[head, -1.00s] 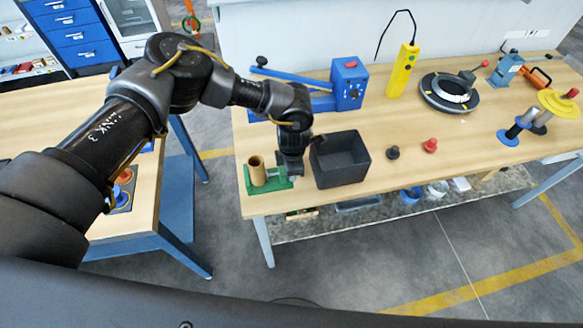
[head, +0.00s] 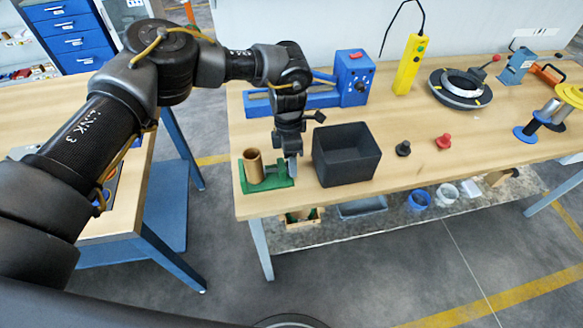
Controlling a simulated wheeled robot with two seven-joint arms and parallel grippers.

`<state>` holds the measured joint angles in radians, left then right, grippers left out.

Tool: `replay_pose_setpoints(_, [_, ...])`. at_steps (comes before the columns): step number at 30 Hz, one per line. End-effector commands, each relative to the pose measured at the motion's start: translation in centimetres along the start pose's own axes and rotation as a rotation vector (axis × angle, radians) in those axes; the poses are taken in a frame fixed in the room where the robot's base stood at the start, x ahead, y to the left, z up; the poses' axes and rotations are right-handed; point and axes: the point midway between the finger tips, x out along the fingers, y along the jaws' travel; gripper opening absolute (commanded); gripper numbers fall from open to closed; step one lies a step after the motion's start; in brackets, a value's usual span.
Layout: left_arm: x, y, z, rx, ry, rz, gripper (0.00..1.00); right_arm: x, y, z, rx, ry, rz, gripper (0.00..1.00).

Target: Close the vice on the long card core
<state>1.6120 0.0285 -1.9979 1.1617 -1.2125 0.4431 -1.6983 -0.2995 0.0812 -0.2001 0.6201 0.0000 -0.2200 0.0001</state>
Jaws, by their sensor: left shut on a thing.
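The green vice (head: 276,184) sits at the front left corner of the wooden bench. The long card core (head: 254,166), a brown hollow tube, stands upright in the vice at its left side. My left gripper (head: 291,172) points down at the right end of the vice, to the right of the core. It is shut on a small part there, most likely the vice's handle; the fingers hide it. I cannot tell whether the jaw touches the core. My right gripper is not in view.
A black open bin (head: 346,154) stands close to the right of my left gripper. A blue machine (head: 352,76) is behind it. A black knob (head: 403,148) and a red knob (head: 443,141) stand farther right. The bench's front edge is close to the vice.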

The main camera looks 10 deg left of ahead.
Motion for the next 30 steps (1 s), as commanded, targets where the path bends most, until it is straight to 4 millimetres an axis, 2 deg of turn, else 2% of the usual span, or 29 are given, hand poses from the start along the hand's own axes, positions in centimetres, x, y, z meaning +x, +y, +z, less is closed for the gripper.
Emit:
replay_pose_setpoints(7, [0.1,-0.1,0.1,0.003,0.000,-0.003,0.11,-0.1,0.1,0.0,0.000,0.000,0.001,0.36])
replay_pose_setpoints(8, [0.1,-0.1,0.1,0.003,0.000,-0.003,0.36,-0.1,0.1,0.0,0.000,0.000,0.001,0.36])
replay_pose_setpoints(12, [0.1,-0.1,0.1,0.003,0.000,-0.002,0.54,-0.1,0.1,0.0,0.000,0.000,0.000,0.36])
replay_pose_setpoints(23, [-0.4,0.0,0.1,0.001,-0.001,0.000,0.56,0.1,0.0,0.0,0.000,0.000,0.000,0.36])
replay_pose_setpoints(26, [-1.6,0.1,0.1,0.002,-0.002,0.003,0.56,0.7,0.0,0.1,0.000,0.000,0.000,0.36])
replay_pose_setpoints(30, [-4.2,0.1,0.1,0.001,-0.003,0.004,0.56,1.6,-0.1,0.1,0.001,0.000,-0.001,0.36])
